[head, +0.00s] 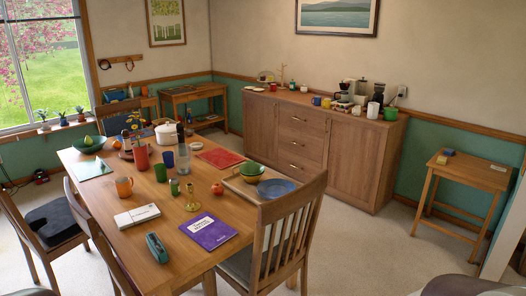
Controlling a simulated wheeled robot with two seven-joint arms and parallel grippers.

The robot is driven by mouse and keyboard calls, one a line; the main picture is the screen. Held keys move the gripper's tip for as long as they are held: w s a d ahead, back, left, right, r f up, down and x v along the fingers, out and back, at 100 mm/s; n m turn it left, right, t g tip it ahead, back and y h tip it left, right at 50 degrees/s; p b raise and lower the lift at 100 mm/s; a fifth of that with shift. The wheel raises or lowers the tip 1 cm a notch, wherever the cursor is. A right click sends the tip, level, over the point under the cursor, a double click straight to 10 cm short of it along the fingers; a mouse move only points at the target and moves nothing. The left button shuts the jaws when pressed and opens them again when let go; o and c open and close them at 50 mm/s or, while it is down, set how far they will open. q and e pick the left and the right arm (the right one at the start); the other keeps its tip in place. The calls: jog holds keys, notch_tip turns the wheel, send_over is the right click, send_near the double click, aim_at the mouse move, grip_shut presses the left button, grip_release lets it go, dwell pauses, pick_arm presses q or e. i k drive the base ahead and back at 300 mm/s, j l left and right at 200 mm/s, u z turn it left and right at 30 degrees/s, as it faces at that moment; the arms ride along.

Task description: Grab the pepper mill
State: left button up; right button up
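I cannot pick out a pepper mill for certain in the head view. The wooden dining table (163,236) stands left of centre with many items on it. A tall dark-topped vessel (181,134) stands near its middle, behind a clear glass or bottle (183,160). Several small items on the sideboard (306,138) are too small to identify. Neither of my grippers is in view.
A wooden chair (287,215) blocks the table's right side, and other chairs stand at its left. A purple book (208,231), green stapler (156,247) and white box (137,215) lie on the near tabletop. A small side table (468,170) stands right. Floor between is clear.

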aim_at(180, 134)
jog(key=i+l+z, duration=0.5)
jog(key=i+z, duration=0.15)
jog(key=z, duration=0.15)
jog(key=i+z, duration=0.75)
jog(key=i+u, duration=0.1)
jog(key=i, duration=0.5)
jog(key=i+l, duration=0.15)
jog(key=i, duration=0.45)
jog(key=i+u, duration=0.15)
jog(key=i, duration=0.45)
jog(key=i+l+u, duration=0.1)
jog(key=i, duration=0.45)
jog(key=i+j+u, duration=0.3)
jog(key=u, duration=0.15)
jog(key=i+u, duration=0.4)
jog(key=i, duration=0.15)
jog(key=i+u, duration=0.45)
jog(key=i+l+u, duration=0.15)
jog(key=i+u, duration=0.3)
jog(key=i+l+u, duration=0.4)
jog(key=i+u, duration=0.5)
jog(key=i, duration=1.7)
jog(key=i+u, duration=0.85)
jog(key=i+l+u, duration=0.2)
jog(key=u, duration=0.25)
jog(key=i+u, duration=0.25)
jog(key=i, duration=0.5)
